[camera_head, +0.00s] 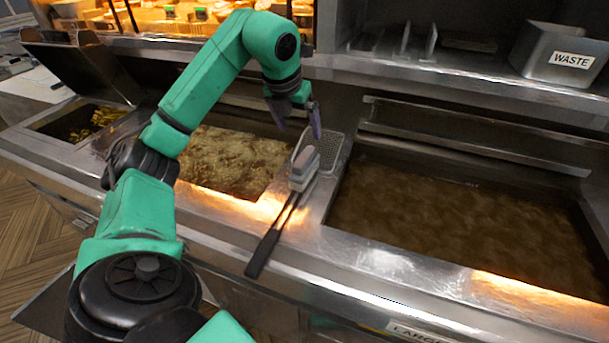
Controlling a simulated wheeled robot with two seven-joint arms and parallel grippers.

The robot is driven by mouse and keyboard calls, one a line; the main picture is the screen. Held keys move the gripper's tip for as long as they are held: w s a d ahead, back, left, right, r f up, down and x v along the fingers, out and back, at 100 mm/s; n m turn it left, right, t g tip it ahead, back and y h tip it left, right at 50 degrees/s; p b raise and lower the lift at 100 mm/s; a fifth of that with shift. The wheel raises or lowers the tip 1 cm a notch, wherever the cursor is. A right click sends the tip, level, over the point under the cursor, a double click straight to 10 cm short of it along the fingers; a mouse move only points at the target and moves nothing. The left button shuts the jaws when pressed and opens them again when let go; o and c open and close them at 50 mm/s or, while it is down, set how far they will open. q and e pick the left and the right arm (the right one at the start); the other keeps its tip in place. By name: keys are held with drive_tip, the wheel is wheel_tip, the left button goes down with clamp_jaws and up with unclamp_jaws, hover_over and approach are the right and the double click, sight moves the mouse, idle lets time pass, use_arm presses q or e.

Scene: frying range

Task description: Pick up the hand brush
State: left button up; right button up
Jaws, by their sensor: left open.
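The hand brush (290,205) lies on the steel strip between two fryer vats. Its grey block head points to the back and its long black handle points to the front edge. My left gripper (297,122) hangs above and behind the brush head, with its dark fingers apart and nothing seen between them. It appears clear of the brush. My right gripper is not in view.
A vat of frying food (230,160) lies left of the brush and a vat of brown oil (460,225) lies right. A bin marked WASTE (560,55) stands on the back shelf.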

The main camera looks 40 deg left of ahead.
sight(304, 156)
use_arm(q)
drive_tip(key=p+x, duration=0.1)
drive_tip(key=x, duration=0.3)
drive_tip(key=p+x, duration=0.1)
drive_tip(key=x, duration=0.4)
drive_tip(key=p+x, duration=0.2)
drive_tip(key=x, duration=0.2)
drive_tip(key=shift+s+a+f, duration=0.3)
drive_tip(key=shift+f, duration=0.25)
drive_tip(key=shift+f+b, duration=0.25)
drive_tip(key=shift+b, duration=0.05)
